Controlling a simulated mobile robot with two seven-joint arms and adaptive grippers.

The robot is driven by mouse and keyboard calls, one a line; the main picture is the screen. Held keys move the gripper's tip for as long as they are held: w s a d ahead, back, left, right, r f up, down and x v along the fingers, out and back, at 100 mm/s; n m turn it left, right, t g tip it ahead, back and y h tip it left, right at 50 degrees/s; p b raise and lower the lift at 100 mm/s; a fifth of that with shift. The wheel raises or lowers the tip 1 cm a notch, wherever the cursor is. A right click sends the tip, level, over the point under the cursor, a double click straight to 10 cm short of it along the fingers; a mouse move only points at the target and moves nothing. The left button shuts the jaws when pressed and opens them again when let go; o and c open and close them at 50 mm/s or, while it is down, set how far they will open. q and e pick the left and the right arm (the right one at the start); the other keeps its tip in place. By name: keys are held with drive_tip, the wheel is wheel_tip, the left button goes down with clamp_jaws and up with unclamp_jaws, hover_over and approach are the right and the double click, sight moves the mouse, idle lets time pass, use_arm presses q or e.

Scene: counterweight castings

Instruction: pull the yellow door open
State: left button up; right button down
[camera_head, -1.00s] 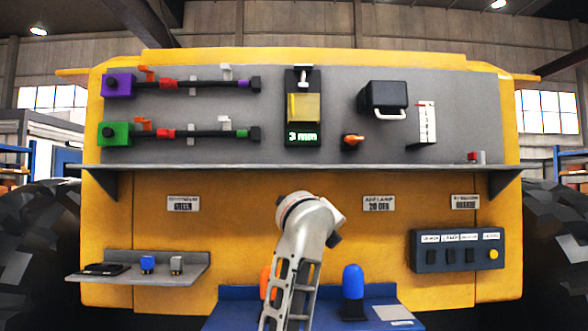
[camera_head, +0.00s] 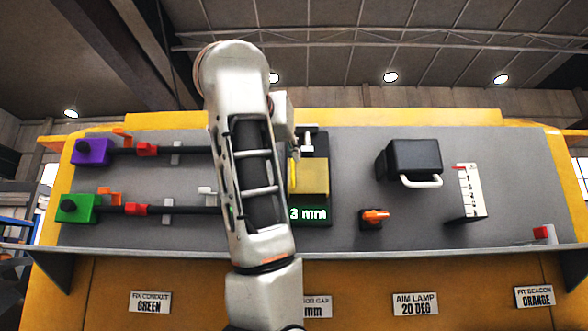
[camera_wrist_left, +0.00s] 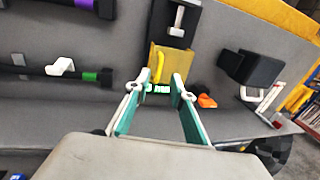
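The yellow door (camera_head: 315,177) is a translucent panel on a dark upright unit, with a lit "3 mm" display (camera_head: 308,214) below it. It looks closed. In the left wrist view the door (camera_wrist_left: 173,66) carries a brighter yellow upright handle (camera_wrist_left: 159,68). My left gripper (camera_wrist_left: 157,87) is open, its teal-lined fingers spread below and in front of the handle. Nothing shows between the fingers except the door's lower part and display behind them. Contact cannot be made out. In the head view my left arm hides the gripper and the door's left edge. My right gripper is not in view.
Right of the door are an orange knob (camera_head: 375,216), a black box with a white handle (camera_head: 414,160) and a white scale (camera_head: 468,192). Purple (camera_head: 91,151) and green (camera_head: 80,208) blocks with dark rods are at left. A grey ledge runs below the panel.

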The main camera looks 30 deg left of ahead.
sight(292, 166)
use_arm(q)
drive_tip(key=p+x, duration=0.1)
drive_tip(key=x, duration=0.5)
drive_tip(key=shift+p, duration=0.35)
drive_tip(key=shift+w+a, duration=0.2)
drive_tip(key=shift+w, duration=0.4)
drive_tip(key=shift+f, duration=0.1)
clamp_jaws()
